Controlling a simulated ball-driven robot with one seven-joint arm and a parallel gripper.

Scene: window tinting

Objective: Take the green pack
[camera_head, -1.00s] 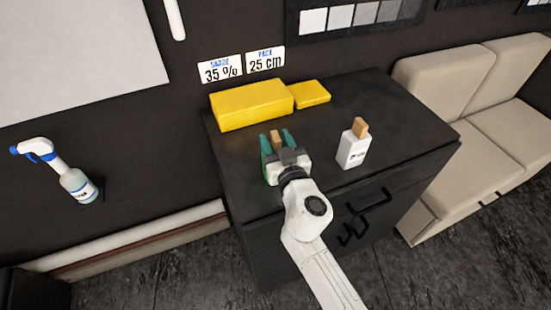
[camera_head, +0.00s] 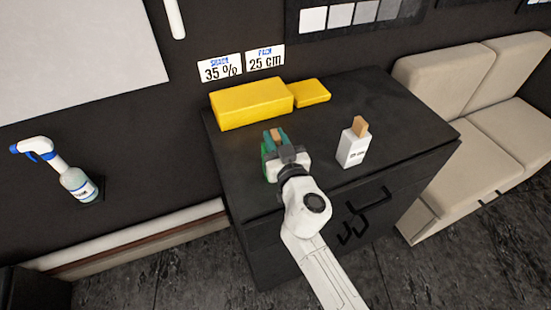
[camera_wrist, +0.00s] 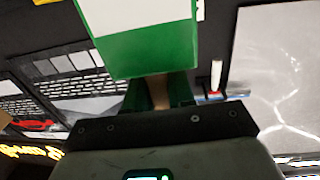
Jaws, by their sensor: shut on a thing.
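The green pack (camera_wrist: 145,50) fills the top middle of the wrist view, with a white label area and a tan piece at one end. My gripper (camera_head: 274,138) is over the dark cabinet top, its teal fingers closed on the tan piece. The tan piece also shows between the fingers in the wrist view. In the head view only a strip of the green body shows at the left of my gripper; the rest is hidden. I cannot tell whether the pack touches the cabinet top.
A white pack (camera_head: 351,151) with a tan top stands to the right on the cabinet (camera_head: 400,120). A large yellow block (camera_head: 252,104) and a smaller one (camera_head: 312,93) lie behind. A spray bottle (camera_head: 76,184) stands far left, and a beige sofa (camera_head: 490,120) is at right.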

